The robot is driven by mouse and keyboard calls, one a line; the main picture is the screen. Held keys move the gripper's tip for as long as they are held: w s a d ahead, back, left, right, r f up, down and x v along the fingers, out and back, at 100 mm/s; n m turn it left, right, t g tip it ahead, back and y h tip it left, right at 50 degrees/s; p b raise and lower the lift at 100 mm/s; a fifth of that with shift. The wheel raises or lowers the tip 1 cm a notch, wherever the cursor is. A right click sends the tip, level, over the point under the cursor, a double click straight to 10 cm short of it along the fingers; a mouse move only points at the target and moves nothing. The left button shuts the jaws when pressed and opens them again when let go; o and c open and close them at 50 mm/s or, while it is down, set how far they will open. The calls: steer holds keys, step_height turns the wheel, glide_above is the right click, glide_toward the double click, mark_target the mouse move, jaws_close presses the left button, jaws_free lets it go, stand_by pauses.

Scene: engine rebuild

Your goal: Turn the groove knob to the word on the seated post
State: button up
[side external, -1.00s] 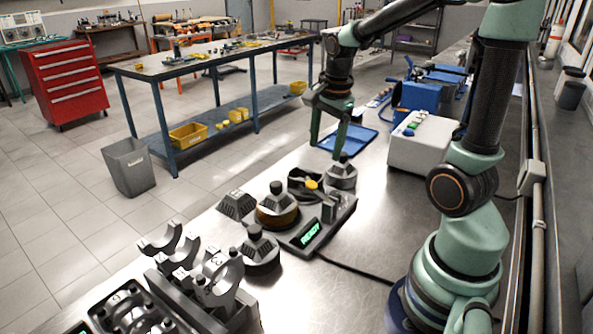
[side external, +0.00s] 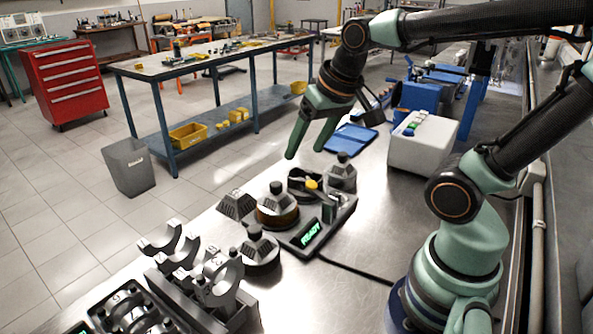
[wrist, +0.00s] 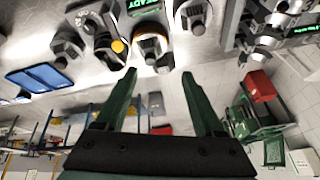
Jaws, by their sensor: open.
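A dark station (side external: 322,222) with a green READY display (side external: 311,233) stands on the steel bench. A small yellow knob (side external: 311,184) sits on a round dark holder at its back; it also shows in the wrist view (wrist: 118,46). A black-topped post on a brass-coloured ring (side external: 277,213) sits at the station's left side. I cannot tell which is the groove knob, and no word on a post is readable. My gripper (side external: 305,152) is open and empty, above and behind the station, apart from it. In the wrist view its two green fingers (wrist: 159,73) are spread.
Similar black-topped pieces stand in front (side external: 258,250) and behind (side external: 342,173). A dark block (side external: 237,205) lies left. A bearing cap rack (side external: 205,290) is at front left. A blue tray (side external: 350,138) and white button box (side external: 424,145) are behind. A cable crosses the bench.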

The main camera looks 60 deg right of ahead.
steer(key=a+n, duration=0.1)
steer(key=s+a+n, duration=0.1)
steer(key=n, duration=0.1)
steer(key=shift+s+a+r+n+t, duration=0.1)
steer(key=shift+r+n+t, duration=0.1)
steer(key=shift+n+t, duration=0.1)
steer(key=m+g, duration=0.4)
steer(key=g, duration=0.2)
glide_above(336, 193)
step_height(336, 193, down, 10)
step_height(336, 193, down, 12)
steer(key=shift+f, duration=0.1)
jaws_close()
